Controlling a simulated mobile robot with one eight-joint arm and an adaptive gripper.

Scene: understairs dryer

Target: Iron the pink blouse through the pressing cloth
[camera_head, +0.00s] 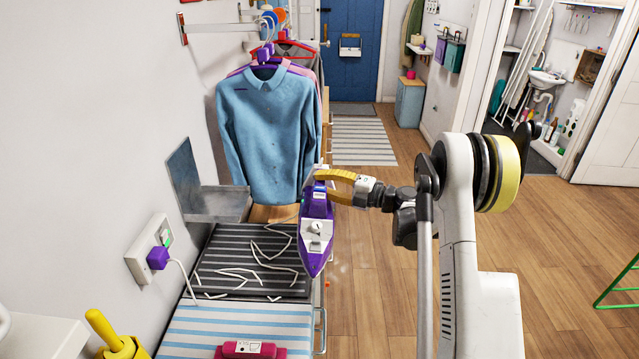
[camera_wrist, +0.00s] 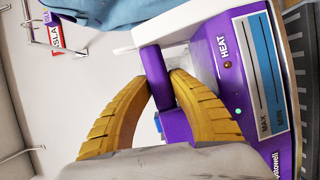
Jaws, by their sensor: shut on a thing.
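A purple and white iron (camera_head: 313,246) hangs from my gripper (camera_head: 325,184), nose toward the bottom of the picture, by the right edge of the dark striped surface. My yellow fingers (camera_wrist: 162,75) are shut around its purple handle (camera_wrist: 154,66) in the wrist view. I cannot make out which thing is the pressing cloth.
A dark striped surface (camera_head: 225,262) carries a loose white cord. A light blue striped surface (camera_head: 190,330) lies nearer, with a magenta object (camera_head: 249,350). A metal shelf (camera_head: 214,203) and a blue shirt (camera_head: 266,125) stand behind.

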